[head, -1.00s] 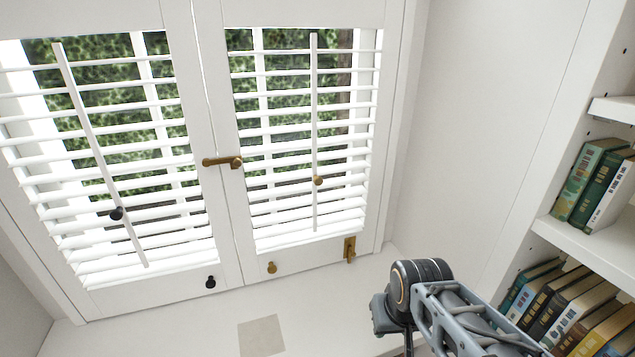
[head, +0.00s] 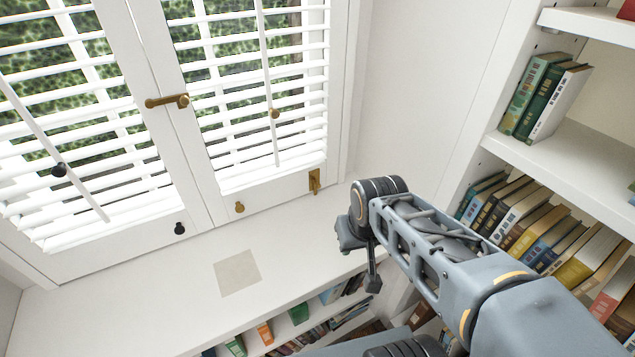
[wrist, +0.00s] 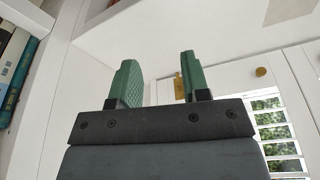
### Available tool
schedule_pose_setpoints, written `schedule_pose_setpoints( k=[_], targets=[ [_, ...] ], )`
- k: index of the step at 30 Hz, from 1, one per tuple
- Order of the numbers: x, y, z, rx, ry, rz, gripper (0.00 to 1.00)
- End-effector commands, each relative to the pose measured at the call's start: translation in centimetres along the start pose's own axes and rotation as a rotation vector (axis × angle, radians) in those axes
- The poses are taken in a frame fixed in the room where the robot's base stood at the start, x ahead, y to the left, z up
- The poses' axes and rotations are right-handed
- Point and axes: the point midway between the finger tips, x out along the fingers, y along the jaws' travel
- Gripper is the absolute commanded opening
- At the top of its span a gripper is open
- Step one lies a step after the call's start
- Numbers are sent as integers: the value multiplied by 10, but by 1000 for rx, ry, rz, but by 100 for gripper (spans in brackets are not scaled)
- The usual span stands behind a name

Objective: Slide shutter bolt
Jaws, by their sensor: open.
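The white shutters (head: 205,190) are closed over the window in the head view. A small brass bolt (head: 314,181) sits at the lower right corner of the right shutter. In the wrist view the bolt (wrist: 180,88) shows beyond my gripper, partly hidden by its right finger. My gripper (wrist: 157,72) is open, its two green-padded fingers apart with nothing between them. It is apart from the bolt. In the head view my arm reaches in from the lower right, and its finger opening cannot be made out.
A brass latch (head: 167,101) spans the shutters' meeting edges. A brass knob (head: 239,207) and a black knob (head: 179,228) sit on the bottom rails. The white sill (head: 150,295) is clear except for a flat beige square (head: 237,272). A bookshelf (head: 560,160) stands close at right.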

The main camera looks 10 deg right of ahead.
Motion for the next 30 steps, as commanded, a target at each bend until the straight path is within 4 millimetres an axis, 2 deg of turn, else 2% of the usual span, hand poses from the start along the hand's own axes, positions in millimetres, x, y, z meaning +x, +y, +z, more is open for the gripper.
schedule_pose_setpoints(
  k=[16,19,23,26,30],
  targets=[
    [0,0,0,1,0,0,44],
    [8,3,-4,33,20,9,44],
    [37,15,-24,195,135,39,44],
    [71,31,-51,406,302,39,44],
    [114,49,-94,728,576,-89,44]
  ],
)
